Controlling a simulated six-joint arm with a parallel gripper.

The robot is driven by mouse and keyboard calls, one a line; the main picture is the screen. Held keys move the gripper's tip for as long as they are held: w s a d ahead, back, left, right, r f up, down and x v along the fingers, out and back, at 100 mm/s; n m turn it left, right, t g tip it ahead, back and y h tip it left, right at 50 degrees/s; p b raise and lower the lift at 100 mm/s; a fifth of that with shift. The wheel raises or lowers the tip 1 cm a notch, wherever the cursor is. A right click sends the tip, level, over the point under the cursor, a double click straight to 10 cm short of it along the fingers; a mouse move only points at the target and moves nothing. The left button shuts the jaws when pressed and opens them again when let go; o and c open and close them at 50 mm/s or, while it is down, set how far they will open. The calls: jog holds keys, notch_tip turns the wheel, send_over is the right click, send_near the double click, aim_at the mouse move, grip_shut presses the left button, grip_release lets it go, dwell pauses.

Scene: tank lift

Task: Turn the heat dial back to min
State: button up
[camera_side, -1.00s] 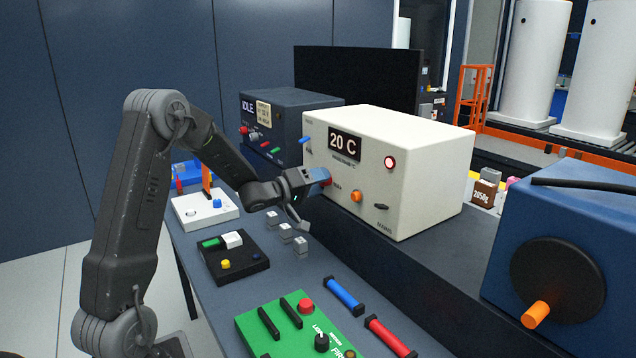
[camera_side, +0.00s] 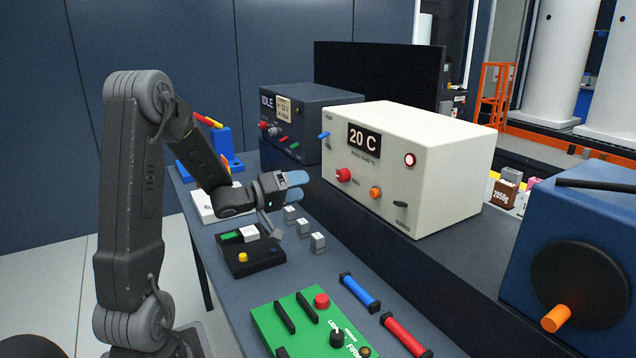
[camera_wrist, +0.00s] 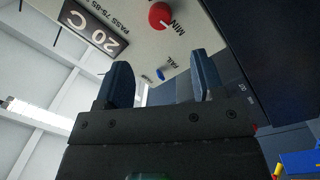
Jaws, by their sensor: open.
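The heat dial is a red knob (camera_side: 343,175) on the front of the white box (camera_side: 440,165), below its "20 C" display (camera_side: 364,140). In the wrist view the red dial (camera_wrist: 160,15) shows at the top, with the word MIN printed beside it. I cannot clearly tell where its pointer aims. My gripper (camera_side: 299,187) is open and empty, a short way left of the dial and not touching it. In the wrist view its two fingers (camera_wrist: 162,78) are spread apart, with the dial beyond them.
An orange knob (camera_side: 376,192), a lit red button (camera_side: 410,160) and a blue lever (camera_side: 323,135) are on the same box. A dark box reading IDLE (camera_side: 320,110) stands behind it. Small grey blocks (camera_side: 303,228) and a black tray (camera_side: 245,262) lie below my gripper.

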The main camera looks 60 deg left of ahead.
jog(key=shift+s, duration=1.5)
jog(key=w+d+r+m+g+y, duration=0.1)
jog(key=d+r+m+g+y, duration=0.4)
jog(key=d, duration=0.5)
jog(key=s+d+f+m+g+h, duration=0.1)
jog(key=s+d+m+g+h, duration=0.2)
jog(key=s+d, duration=1.2)
jog(key=d+m+g, duration=0.1)
jog(key=m+g, duration=0.1)
jog(key=g, duration=0.2)
jog(key=shift+s+f+m+g+h, duration=0.2)
jog(key=shift+s+m+g+h, duration=0.1)
jog(key=shift+h, duration=0.1)
jog(key=shift+d, duration=0.1)
